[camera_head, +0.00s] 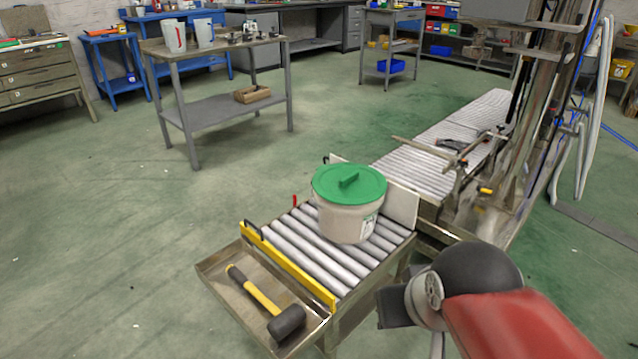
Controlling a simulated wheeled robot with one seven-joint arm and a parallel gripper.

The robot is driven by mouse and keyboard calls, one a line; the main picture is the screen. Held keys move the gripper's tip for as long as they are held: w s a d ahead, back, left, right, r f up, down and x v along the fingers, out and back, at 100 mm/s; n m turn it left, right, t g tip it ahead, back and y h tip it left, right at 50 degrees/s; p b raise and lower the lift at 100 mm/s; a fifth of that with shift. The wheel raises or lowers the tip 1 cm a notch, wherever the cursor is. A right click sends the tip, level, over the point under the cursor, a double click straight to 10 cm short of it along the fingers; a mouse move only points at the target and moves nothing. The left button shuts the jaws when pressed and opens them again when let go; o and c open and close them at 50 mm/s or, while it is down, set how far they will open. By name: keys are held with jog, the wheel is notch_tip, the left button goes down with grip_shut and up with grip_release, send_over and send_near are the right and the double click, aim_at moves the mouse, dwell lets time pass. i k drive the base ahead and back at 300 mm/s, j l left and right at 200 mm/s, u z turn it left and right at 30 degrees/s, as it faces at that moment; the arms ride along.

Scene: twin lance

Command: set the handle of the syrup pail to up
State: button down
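The syrup pail (345,218) is a whitish bucket with a green lid (365,193) and a label on its right front side. It stands upright on a short roller conveyor (290,252). A raised green bar (348,180) lies across the middle of the lid. I see no bail standing up above the lid; whether one lies down against the pail is too small to tell. My arm, red and dark, enters at the lower right, in front of and to the right of the pail. I cannot make out my gripper's fingers.
A yellow bar (285,268) crosses the conveyor's near end. A tray (212,273) there holds a mallet (262,300). A pale panel (402,207) stands behind the pail. A longer roller conveyor (455,125) and a tall frame stand beyond.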

aim_at(341, 225)
jog(key=j+z, duration=0.3)
jog(key=j, duration=0.4)
jog(key=j+z, duration=0.3)
jog(key=j, duration=0.4)
jog(key=i+j+z, duration=0.25)
jog(key=j, duration=0.4)
jog(key=i+j+z, duration=0.3)
jog(key=j, duration=0.4)
jog(key=i+j, duration=0.25)
jog(key=i, duration=0.15)
jog(key=i+j, duration=0.1)
jog(key=j, duration=0.25)
jog(key=i+j, duration=0.1)
jog(key=j, duration=0.25)
jog(key=i+j, duration=0.1)
jog(key=j, duration=0.25)
jog(key=i+j, duration=0.1)
jog(key=j, duration=0.25)
jog(key=i+j+u, duration=0.1)
jog(key=j, duration=0.3)
